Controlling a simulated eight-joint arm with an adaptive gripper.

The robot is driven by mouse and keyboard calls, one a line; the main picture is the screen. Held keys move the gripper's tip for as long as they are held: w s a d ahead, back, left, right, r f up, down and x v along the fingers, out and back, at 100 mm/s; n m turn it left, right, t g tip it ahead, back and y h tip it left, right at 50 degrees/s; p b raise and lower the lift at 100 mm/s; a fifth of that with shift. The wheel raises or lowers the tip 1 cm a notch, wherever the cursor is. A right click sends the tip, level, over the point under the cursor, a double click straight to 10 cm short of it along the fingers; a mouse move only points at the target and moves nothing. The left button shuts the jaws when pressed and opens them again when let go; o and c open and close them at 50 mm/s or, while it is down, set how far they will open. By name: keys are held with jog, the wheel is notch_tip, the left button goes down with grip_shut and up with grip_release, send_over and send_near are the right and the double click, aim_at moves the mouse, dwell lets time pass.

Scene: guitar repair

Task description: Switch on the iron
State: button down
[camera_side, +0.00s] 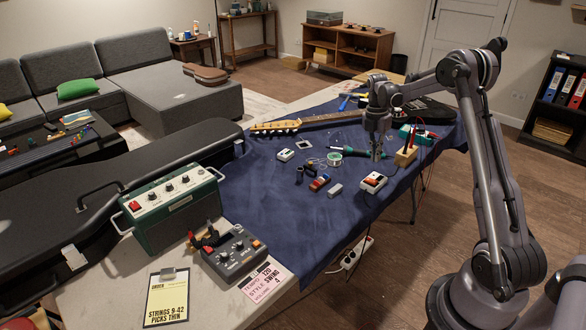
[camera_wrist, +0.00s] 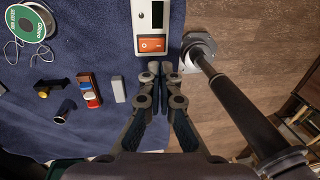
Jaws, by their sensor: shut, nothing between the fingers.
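A small white box (camera_side: 374,182) with a red rocker switch lies near the right edge of the blue cloth. In the wrist view the box (camera_wrist: 167,14) is at the top, partly cut off, with its orange-red rocker (camera_wrist: 153,45) facing up. I cannot tell which side of the rocker is pressed. My gripper (camera_side: 376,157) points down above the box. Its fingers (camera_wrist: 168,68) are shut and empty, with their tips just beside the rocker end in the wrist view.
A solder spool (camera_side: 335,159), a red-and-blue piece (camera_side: 320,183) and a grey block (camera_side: 335,190) lie left of the box. A guitar neck (camera_side: 325,121) lies behind. The cloth's front middle is clear.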

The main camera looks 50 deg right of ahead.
aim_at(374, 181)
jog(key=f, duration=0.5)
jog(key=s+f, duration=0.1)
jog(key=f, duration=0.1)
jog(key=shift+f, duration=0.3)
jog(key=shift+s, duration=0.1)
jog(key=shift+s+f+t, duration=0.1)
jog(key=shift+f+t, duration=0.2)
jog(key=shift+t, duration=0.1)
jog(key=shift+w, duration=0.2)
jog(key=shift+w+r, duration=0.2)
jog(key=shift+w, duration=0.45)
